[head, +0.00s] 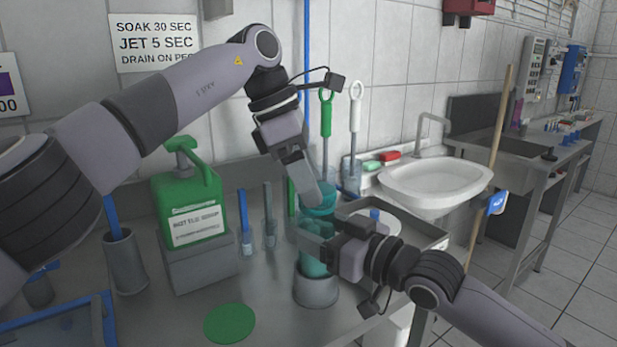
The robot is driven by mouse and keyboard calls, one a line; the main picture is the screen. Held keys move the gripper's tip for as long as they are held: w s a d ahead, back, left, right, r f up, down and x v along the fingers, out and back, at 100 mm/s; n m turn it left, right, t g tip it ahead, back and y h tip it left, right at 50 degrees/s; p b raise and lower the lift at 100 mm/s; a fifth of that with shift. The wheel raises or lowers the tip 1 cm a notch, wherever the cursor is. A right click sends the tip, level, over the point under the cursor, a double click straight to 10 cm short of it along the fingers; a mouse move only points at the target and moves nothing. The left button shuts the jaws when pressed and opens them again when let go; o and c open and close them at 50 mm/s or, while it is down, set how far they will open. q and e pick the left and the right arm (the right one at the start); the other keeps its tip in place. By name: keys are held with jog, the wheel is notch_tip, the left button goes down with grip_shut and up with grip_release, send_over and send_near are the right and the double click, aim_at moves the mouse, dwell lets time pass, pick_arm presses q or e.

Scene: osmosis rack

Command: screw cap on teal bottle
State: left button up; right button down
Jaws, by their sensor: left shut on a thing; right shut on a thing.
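The teal bottle (313,266) stands upright in a round grey holder (316,292) on the metal counter. My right gripper (312,238) reaches in from the right and is shut on the bottle's upper part, hiding some of it. A teal cap (321,198) is above the bottle. My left gripper (312,196) comes down from above, tilted, and is shut on the cap. The fingers partly cover the cap, and I cannot tell whether the cap touches the bottle's neck.
A green jug (188,200) stands on a grey block at left. A grey cup (124,262) holds a blue tool. Several upright brushes stand behind the bottle. A green disc (230,323) lies on clear counter in front. A white sink (434,180) is at right.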

pick_arm(q)
jog(key=o, duration=1.2)
